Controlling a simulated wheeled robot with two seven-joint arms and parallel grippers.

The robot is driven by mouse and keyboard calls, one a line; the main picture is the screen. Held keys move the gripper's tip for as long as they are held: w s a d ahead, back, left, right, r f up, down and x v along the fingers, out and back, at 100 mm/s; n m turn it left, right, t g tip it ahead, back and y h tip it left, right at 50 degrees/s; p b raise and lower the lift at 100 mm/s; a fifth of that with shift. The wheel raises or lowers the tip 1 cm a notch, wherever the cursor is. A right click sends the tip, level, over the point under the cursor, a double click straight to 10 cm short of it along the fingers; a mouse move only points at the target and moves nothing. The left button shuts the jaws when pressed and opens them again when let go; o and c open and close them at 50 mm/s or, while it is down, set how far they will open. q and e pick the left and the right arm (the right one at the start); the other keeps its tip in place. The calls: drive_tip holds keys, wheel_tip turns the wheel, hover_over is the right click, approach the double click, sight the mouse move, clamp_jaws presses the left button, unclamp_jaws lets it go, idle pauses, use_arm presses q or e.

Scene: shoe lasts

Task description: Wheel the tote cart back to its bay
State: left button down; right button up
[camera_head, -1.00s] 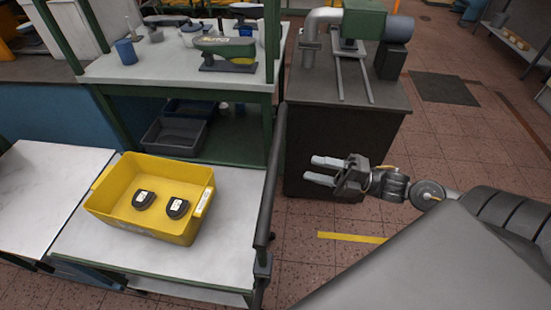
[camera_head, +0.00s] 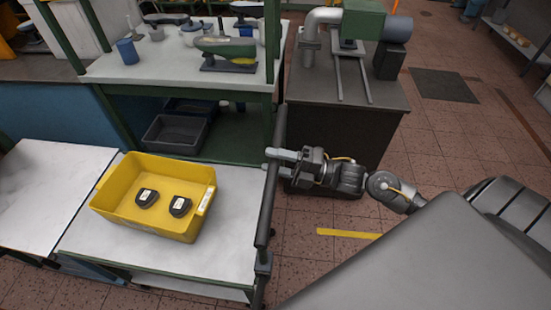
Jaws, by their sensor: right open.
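The tote cart has a pale top (camera_head: 225,255) and a dark upright push handle (camera_head: 270,195) on its right side. A yellow tote (camera_head: 125,215) sits on the cart and holds two dark heel-shaped pieces (camera_head: 147,198) with white labels. My right gripper (camera_head: 272,160) is open, with its fingertips at the upper part of the handle. I cannot tell whether the fingers touch the bar or sit around it. My left gripper is out of view. A yellow floor line (camera_head: 348,233) lies to the right of the cart.
A green-framed bench (camera_head: 120,66) with a lower shelf and grey bins (camera_head: 175,134) stands behind the cart. A dark machine cabinet (camera_head: 345,125) stands behind my right arm. Another pale table (camera_head: 45,190) adjoins at left. Tiled floor (camera_head: 440,150) is open at right.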

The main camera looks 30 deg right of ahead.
clamp_jaws()
idle(0.3)
drive_tip(key=shift+f, duration=0.1)
